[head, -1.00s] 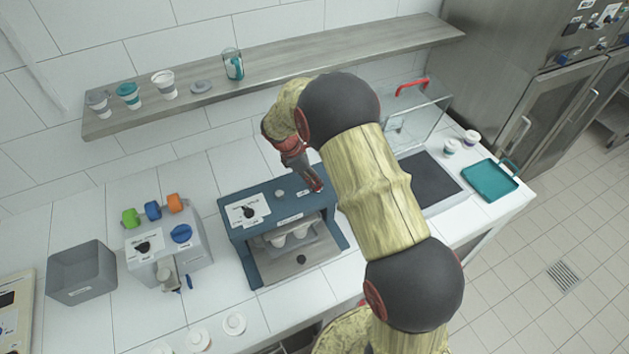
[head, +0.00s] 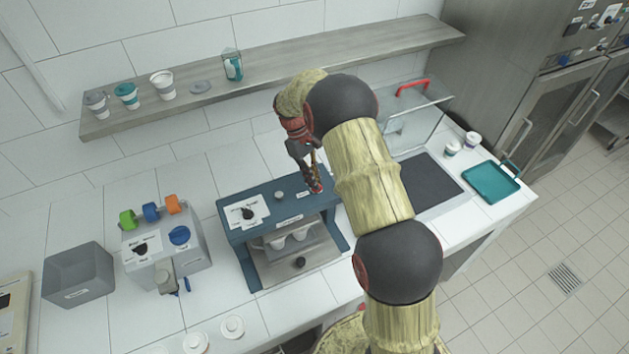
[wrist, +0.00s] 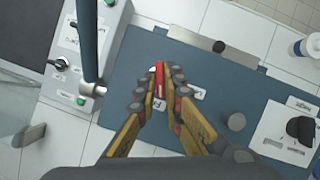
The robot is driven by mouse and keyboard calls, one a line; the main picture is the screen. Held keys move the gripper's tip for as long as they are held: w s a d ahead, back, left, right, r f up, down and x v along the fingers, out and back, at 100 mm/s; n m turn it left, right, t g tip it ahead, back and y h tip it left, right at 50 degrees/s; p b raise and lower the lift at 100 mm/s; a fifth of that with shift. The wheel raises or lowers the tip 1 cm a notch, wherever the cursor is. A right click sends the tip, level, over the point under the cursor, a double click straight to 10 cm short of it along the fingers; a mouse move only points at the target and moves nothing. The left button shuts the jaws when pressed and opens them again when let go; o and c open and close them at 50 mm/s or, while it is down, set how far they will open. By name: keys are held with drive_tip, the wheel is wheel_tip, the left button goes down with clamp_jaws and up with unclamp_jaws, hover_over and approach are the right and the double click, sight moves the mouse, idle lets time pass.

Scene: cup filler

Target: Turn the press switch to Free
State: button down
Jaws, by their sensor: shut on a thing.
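The press (head: 262,205) is a blue frame machine in the middle of the counter. On its top are a white panel with a black knob (head: 247,213), a grey round button (head: 279,195) and small white labels. My gripper (head: 317,188) points down at the right end of the press top. In the wrist view its fingertips (wrist: 162,82) are closed around a narrow red lever (wrist: 160,72), apparently the press switch. The fingers hide the lower part of the lever.
A control box (wrist: 85,55) with green buttons and a blue bar (wrist: 89,40) stands close to the gripper in the wrist view. A grey dispenser (head: 165,245) and grey bin (head: 78,275) are left of the press. A shelf with cups (head: 290,62) runs behind.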

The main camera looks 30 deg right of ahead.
drive_tip(key=shift+w+d+m+y, duration=0.1)
drive_tip(key=shift+m+y, duration=0.3)
drive_tip(key=shift+m, duration=0.7)
drive_tip(key=shift+d+m+y, duration=0.1)
drive_tip(key=shift+m+y, duration=0.3)
drive_tip(key=shift+m, duration=0.7)
drive_tip(key=c, duration=1.9)
unclamp_jaws()
drive_tip(key=v, duration=1.2)
drive_tip(key=shift+w, duration=0.15)
